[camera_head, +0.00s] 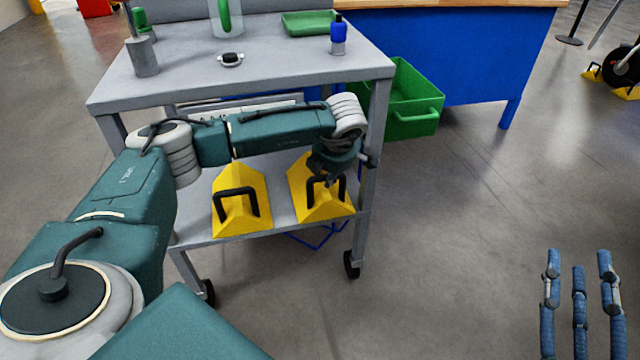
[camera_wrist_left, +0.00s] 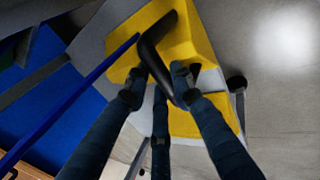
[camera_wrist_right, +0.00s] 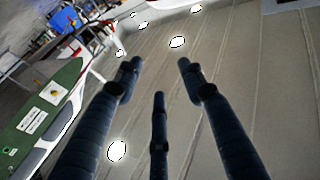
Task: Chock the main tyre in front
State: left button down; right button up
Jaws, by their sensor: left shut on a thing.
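Two yellow chocks with black handles sit side by side on the lower shelf of a grey cart: the left chock (camera_head: 232,208) and the right chock (camera_head: 305,205). My left gripper (camera_head: 325,178) reaches down onto the right chock and is shut on its black handle; the handle (camera_wrist_left: 153,50) and yellow body (camera_wrist_left: 197,40) show in the left wrist view. The chock appears still on the shelf. My right gripper (camera_head: 578,260) is open and empty over bare floor; its spread fingers (camera_wrist_right: 158,68) show in the right wrist view. A dark tyre (camera_head: 622,68) shows at the far right edge, with yellow chocks (camera_head: 592,72) beside it.
The grey cart (camera_head: 105,100) holds a blue bottle (camera_head: 338,38), a green tray (camera_head: 308,22) and other items on top. A green bin (camera_head: 412,122) and a blue workbench (camera_head: 450,60) stand behind. The floor (camera_head: 470,210) right of the cart is clear.

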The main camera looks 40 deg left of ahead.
pick_arm(q)
jog(key=shift+r+p, duration=0.45)
jog(key=shift+r, duration=0.3)
jog(key=shift+r+p, duration=0.4)
jog(key=shift+r, duration=0.35)
pick_arm(e)
notch_tip(320, 180, down, 12)
jog(key=s+d+g+h, duration=0.1)
jog(key=g+h, duration=0.1)
jog(key=g, duration=0.3)
jog(key=shift+d+r+g, duration=0.15)
jog(key=shift+d+g, duration=0.15)
jog(key=shift+d, duration=0.1)
